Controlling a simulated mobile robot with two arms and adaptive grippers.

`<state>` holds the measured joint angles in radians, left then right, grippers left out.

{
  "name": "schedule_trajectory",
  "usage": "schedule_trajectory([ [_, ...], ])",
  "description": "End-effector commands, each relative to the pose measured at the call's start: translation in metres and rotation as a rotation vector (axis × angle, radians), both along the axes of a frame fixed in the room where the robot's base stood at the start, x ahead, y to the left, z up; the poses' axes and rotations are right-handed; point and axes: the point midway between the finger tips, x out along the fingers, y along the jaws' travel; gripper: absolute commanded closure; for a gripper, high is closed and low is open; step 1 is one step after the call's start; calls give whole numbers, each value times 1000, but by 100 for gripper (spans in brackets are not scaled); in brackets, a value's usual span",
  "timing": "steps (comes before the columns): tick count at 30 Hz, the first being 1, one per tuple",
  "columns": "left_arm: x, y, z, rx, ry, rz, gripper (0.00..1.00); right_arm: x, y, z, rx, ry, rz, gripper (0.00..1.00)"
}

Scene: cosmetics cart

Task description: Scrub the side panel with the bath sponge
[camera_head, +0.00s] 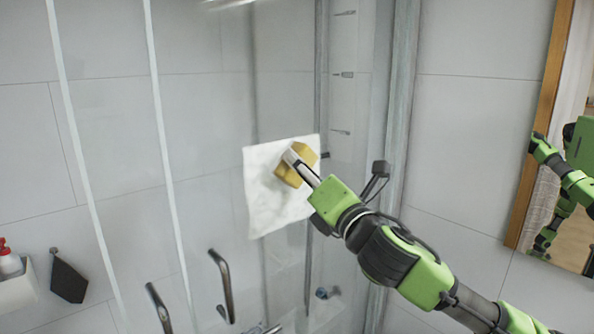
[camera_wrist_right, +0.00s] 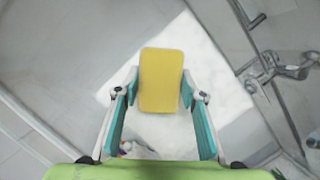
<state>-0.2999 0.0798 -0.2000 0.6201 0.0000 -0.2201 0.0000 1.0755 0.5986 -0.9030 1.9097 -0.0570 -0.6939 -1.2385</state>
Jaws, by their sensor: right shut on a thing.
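A yellow bath sponge (camera_head: 296,168) is in the jaws of my right gripper (camera_head: 299,164). In the right wrist view the sponge (camera_wrist_right: 161,75) sits between the two teal-padded fingers of the gripper (camera_wrist_right: 160,100). The sponge is in front of a white square patch (camera_head: 266,213) on the clear side panel (camera_head: 225,120). It appears close to the patch; I cannot tell whether it touches. The patch fills much of the right wrist view behind the sponge (camera_wrist_right: 205,75). My left gripper is not in view.
Two dark handles (camera_head: 223,285) stand at the lower middle. A white holder (camera_head: 17,288) with a red-topped bottle (camera_head: 9,262) and a dark hanging cloth (camera_head: 68,281) are at lower left. A wood-framed mirror (camera_head: 545,120) is at right.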

Motion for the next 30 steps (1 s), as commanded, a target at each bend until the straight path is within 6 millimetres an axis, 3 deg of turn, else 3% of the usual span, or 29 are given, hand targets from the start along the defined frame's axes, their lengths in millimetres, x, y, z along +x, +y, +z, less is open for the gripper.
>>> schedule_trajectory([
  [30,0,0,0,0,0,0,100,38,-54,0,0,2,-4,80],
])
